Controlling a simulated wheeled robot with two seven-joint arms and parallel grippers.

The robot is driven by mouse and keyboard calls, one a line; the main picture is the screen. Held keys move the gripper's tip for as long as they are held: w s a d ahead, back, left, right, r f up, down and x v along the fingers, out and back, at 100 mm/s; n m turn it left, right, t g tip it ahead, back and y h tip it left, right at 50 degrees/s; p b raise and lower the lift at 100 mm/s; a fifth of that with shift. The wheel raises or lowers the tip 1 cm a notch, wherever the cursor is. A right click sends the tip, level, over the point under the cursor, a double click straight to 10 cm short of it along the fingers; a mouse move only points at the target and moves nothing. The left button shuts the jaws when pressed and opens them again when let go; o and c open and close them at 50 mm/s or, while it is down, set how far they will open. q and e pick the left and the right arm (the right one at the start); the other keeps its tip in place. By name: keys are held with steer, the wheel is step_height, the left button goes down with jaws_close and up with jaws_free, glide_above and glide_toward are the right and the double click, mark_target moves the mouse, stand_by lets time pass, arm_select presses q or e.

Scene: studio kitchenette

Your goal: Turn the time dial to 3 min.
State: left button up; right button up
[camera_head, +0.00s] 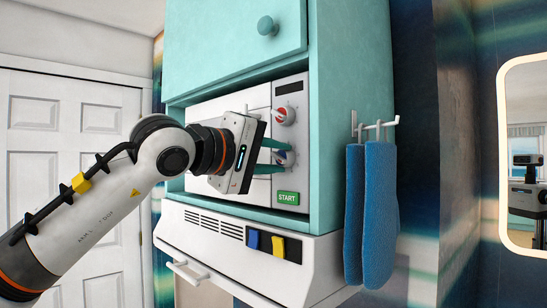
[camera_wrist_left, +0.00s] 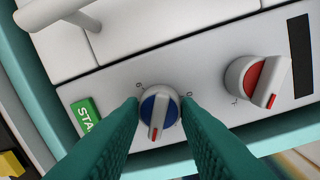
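The microwave's front panel (camera_head: 262,190) carries a dial with a red face (camera_head: 284,115) above a dial with a blue face (camera_head: 290,158). My left gripper (camera_head: 284,157) is at the blue dial, with one teal finger above it and one below. In the left wrist view the blue dial (camera_wrist_left: 160,108) sits between the two spread fingertips (camera_wrist_left: 161,105); whether they touch it I cannot tell. Its white grip bar has a red mark at the lower end. The scale print is mostly hidden or too small to read. My right gripper is out of view.
The green START button (camera_head: 288,198) is just below the blue dial. A teal cabinet (camera_head: 350,130) surrounds the microwave. Blue mitts (camera_head: 370,215) hang on hooks at its right side. A white hood with blue and yellow switches (camera_head: 265,243) is underneath. A mirror (camera_head: 523,150) hangs at right.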

arm_select(q)
steer(key=o, duration=0.4)
steer(key=shift+o, duration=0.2)
steer(key=shift+s+a+f, duration=0.1)
steer(key=shift+s+a, duration=0.1)
steer(key=b+v, duration=0.4)
steer(key=v, duration=0.7)
steer(key=shift+s+a, duration=0.2)
